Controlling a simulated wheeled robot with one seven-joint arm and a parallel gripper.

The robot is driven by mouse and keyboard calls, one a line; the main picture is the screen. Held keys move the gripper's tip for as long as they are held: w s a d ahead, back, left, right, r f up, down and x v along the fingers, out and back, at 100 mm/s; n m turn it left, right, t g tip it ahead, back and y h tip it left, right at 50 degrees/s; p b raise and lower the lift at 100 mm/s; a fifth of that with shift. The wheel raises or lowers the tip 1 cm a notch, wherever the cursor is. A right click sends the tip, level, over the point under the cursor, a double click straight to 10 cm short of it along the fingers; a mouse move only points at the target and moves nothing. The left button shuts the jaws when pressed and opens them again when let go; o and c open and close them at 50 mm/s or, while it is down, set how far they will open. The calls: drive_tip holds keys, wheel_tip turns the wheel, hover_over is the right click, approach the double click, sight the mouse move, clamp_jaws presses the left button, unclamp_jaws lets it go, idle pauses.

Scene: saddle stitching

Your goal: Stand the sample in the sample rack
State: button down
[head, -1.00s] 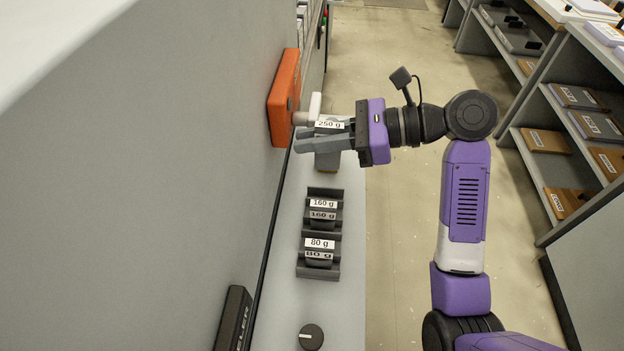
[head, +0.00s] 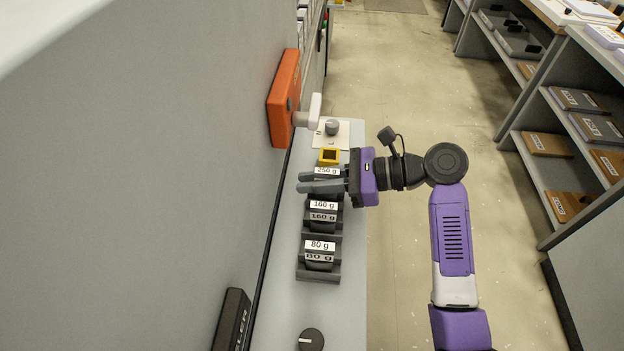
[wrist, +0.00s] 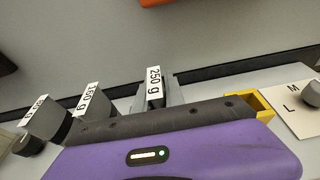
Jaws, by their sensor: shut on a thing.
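The sample, a dark block with a white "250 g" label (head: 327,171), is held between the fingers of my gripper (head: 322,182). The wrist view also shows the 250 g sample (wrist: 155,88) above the purple gripper body. The dark sample rack (head: 320,273) stands on the grey ledge, with the 160 g sample (head: 322,211) and the 80 g sample (head: 319,252) upright in it. My gripper is at the far end of the rack, right by the 160 g place. The fingers hide the held sample's lower part, so I cannot tell whether it touches the rack.
A yellow square holder (head: 329,156) and a grey knob on a white plate (head: 332,127) lie just beyond the gripper. An orange box with a white handle (head: 285,98) juts from the wall at left. A dark knob (head: 311,339) is at the near end.

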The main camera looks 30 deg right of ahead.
drive_tip(key=shift+f, duration=0.1)
drive_tip(key=c, duration=1.4)
unclamp_jaws()
drive_tip(key=v, duration=1.2)
